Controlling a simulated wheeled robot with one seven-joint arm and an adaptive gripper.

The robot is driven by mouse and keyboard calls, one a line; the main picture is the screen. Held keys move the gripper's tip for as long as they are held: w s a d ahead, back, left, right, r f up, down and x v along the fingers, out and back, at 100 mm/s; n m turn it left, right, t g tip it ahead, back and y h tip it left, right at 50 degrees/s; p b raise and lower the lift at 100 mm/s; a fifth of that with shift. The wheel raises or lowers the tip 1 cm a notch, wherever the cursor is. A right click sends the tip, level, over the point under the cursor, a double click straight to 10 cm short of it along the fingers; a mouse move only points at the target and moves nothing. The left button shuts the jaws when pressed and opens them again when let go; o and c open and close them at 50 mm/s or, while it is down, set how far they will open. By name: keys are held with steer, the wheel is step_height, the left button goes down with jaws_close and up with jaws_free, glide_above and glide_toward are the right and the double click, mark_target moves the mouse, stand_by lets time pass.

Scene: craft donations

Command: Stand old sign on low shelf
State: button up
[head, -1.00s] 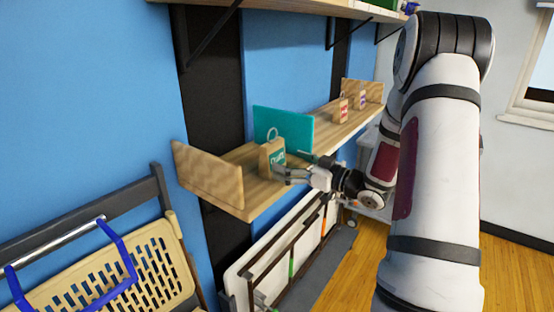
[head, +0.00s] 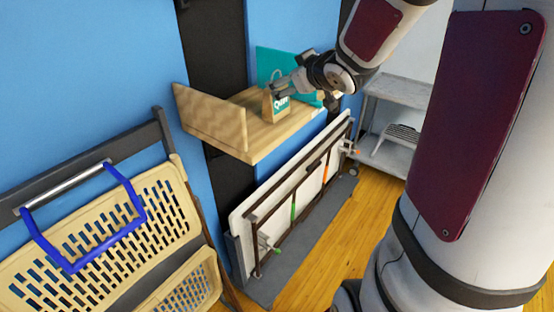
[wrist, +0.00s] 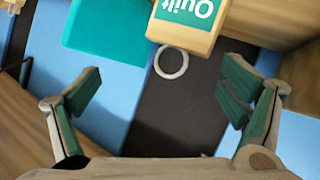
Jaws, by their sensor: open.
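A small wooden sign (head: 268,106) with a teal label and a ring on top stands upright on the wooden wall shelf (head: 235,141). In the wrist view the sign (wrist: 207,34) appears upside down, its label reads "Quilt", and its ring (wrist: 171,63) points toward my gripper. My gripper (head: 279,87) is at the sign's top in the head view. In the wrist view my gripper (wrist: 162,90) is open, its fingers spread wide with nothing between them. Contact with the sign cannot be told. My arm hides the far part of the shelf.
A teal panel (head: 275,62) stands on the shelf behind the sign. A wooden end board (head: 209,117) closes the shelf's left end. Below are a folded white-topped table (head: 290,180) and, at left, a beige basket (head: 70,235) with a blue handle. A grey rack (head: 395,92) stands right.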

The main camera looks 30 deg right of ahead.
steer(key=s+a+m+g+y, duration=0.2)
steer(key=s+a+g, duration=0.5)
steer(key=s+a, duration=1.5)
steer(key=s, duration=0.4)
steer(key=shift+r+y, duration=0.35)
steer(key=shift+y, duration=0.05)
